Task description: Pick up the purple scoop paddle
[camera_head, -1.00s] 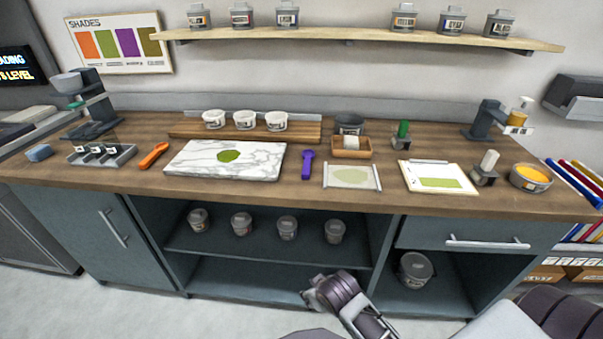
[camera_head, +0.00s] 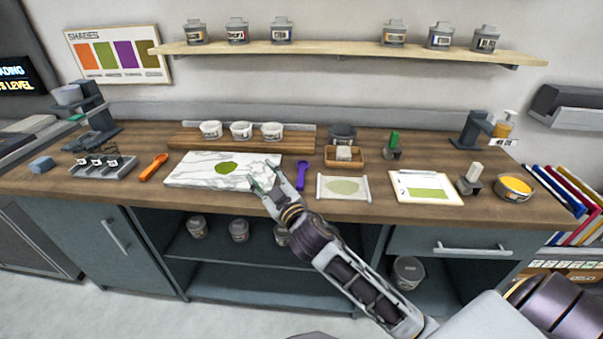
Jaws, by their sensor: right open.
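The purple scoop paddle (camera_head: 301,174) lies on the wooden counter, between the white marble slab and the mesh-like framed sheet. Its handle points toward the counter's front edge. My right gripper (camera_head: 263,184) is open and empty, over the front right corner of the marble slab, just left of the paddle. I cannot tell its exact height above the slab. The paddle is apart from the fingers and fully in view. My left gripper is not in view.
The marble slab (camera_head: 200,174) bears a green smear. An orange tool (camera_head: 153,167) lies left of it. The framed sheet (camera_head: 343,187) lies right of the paddle. A wooden tray (camera_head: 344,157) and white cups (camera_head: 241,131) stand behind. Bare counter shows around the paddle.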

